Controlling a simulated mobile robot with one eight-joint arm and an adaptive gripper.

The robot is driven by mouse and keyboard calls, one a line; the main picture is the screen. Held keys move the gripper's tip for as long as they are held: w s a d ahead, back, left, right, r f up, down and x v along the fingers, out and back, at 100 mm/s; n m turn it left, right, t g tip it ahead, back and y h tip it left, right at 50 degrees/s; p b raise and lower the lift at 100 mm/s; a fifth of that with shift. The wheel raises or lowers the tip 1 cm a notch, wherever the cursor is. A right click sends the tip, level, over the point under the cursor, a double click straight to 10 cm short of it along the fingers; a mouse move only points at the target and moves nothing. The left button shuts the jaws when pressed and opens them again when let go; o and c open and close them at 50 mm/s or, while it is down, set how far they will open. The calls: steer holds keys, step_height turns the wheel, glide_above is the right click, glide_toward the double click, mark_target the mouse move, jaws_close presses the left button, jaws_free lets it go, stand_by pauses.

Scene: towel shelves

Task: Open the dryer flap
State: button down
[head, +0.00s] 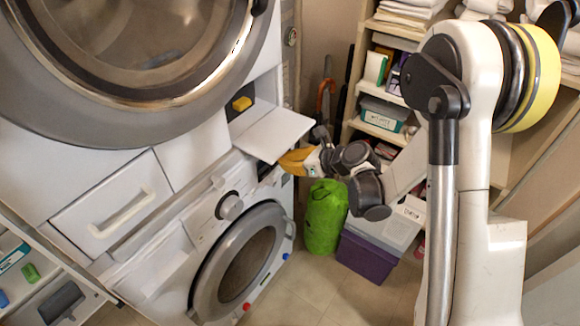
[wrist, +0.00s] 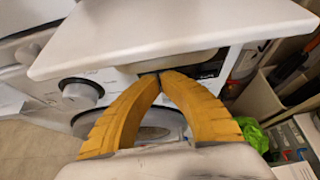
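The dryer flap (head: 272,134) is a white panel that stands out nearly level from the front of the stacked machines, below an open recess. In the wrist view the flap (wrist: 170,35) spans the top of the picture. My gripper (head: 284,160) has yellow fingers and is just below the flap's right side. In the wrist view my gripper (wrist: 160,76) shows its fingertips together, with nothing seen between them, under the flap's near edge. I cannot tell whether the fingertips touch the flap.
A yellow block (head: 241,103) sits in the recess. The large round upper door (head: 150,50) is above left; a lower round door (head: 245,265) and a knob (head: 230,207) are below. A green bag (head: 325,217) and purple box (head: 366,256) stand close under my arm. Shelves (head: 385,103) are behind.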

mark_target(276, 139)
steer(key=shift+d+r, duration=0.1)
steer(key=shift+r, duration=0.45)
steer(key=r+p, duration=0.1)
steer(key=r+g+h+p, duration=0.1)
steer(key=d+r+p, duration=0.1)
steer(key=shift+s+r+h, duration=0.3)
steer(key=shift+s+h, duration=0.1)
